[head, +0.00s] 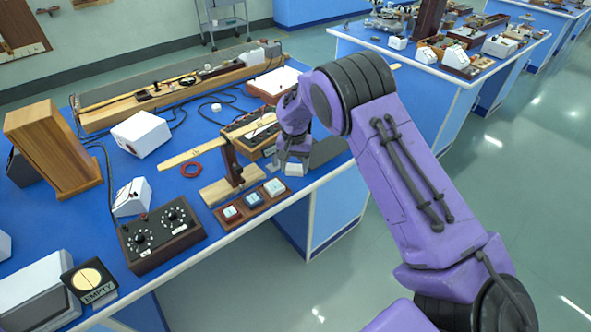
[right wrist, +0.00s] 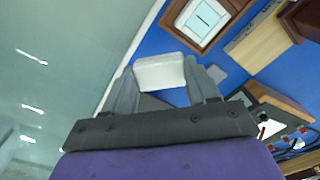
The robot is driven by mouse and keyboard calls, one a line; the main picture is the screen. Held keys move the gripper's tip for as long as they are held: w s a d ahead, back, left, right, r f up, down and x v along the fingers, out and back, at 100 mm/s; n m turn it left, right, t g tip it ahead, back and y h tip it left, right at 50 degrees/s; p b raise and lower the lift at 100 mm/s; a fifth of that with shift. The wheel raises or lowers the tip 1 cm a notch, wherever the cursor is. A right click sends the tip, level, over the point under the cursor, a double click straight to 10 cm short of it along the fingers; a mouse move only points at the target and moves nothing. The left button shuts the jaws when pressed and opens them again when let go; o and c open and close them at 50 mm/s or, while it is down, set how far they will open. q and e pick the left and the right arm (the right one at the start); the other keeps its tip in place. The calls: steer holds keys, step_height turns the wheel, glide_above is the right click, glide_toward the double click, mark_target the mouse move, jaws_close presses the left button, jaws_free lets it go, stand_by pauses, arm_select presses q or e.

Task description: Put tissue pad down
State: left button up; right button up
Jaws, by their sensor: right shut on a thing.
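The tissue pad (head: 294,170) is a small white block between the fingers of my right gripper (head: 292,163), near the bench's front edge. In the right wrist view the pad (right wrist: 160,72) spans the gap between the two grey fingertips of my right gripper (right wrist: 164,76), which is shut on it. I cannot tell whether the pad touches the bench top. My left gripper is in neither view.
A wooden box with several square buttons (head: 253,200) lies just left of the pad. A wooden stand (head: 229,166) with a long slat is behind it. A dark grey flat patch (head: 328,152) lies right of the gripper. The blue bench (head: 190,188) ends just in front.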

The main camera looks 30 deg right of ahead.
mark_target(295, 181)
steer(key=f, duration=0.1)
steer(key=w+d+f+p, duration=0.1)
steer(key=f, duration=0.1)
steer(key=f+p, duration=0.1)
steer(key=f, duration=0.1)
steer(key=shift+w+d+f, duration=0.15)
steer(key=shift+w, duration=0.15)
steer(key=shift+f+b, duration=0.3)
steer(key=shift+f, duration=0.05)
steer(key=o, duration=0.7)
steer(key=shift+c, duration=0.2)
steer(key=shift+r, duration=0.1)
steer(key=shift+r, duration=0.3)
step_height(295, 181, up, 12)
steer(key=shift+f+b, duration=0.1)
steer(key=shift+b, duration=1.15)
